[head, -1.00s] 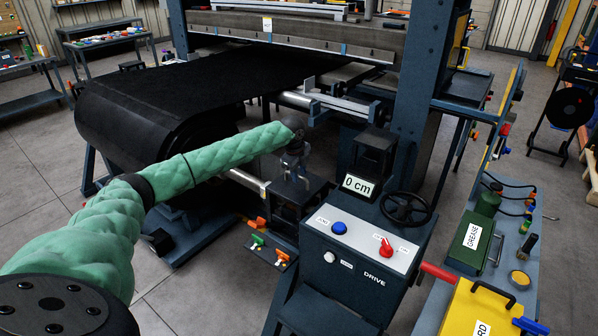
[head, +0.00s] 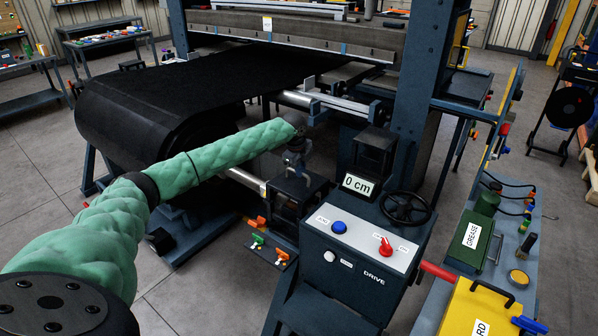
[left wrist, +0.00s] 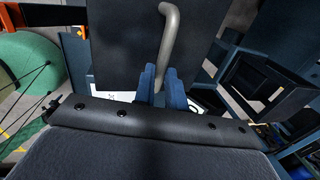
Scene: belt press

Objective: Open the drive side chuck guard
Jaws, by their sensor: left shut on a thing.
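The drive side chuck guard appears to be the dark box-like cover (head: 290,190) beside the roll shaft, left of the drive console. My left gripper (head: 296,166) is above it, with the arm reaching in from the left. In the left wrist view, the blue fingers (left wrist: 161,88) are shut on a grey bent bar handle (left wrist: 170,32). The handle stands in front of a dark flat panel (left wrist: 122,48). The fingers hide the handle's lower end. My right gripper does not show.
The drive console (head: 357,245) has a blue button, a red switch and a "0 cm" display (head: 359,186). The black belt roll (head: 150,115) is left. A side bench with a yellow box (head: 480,308) is right.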

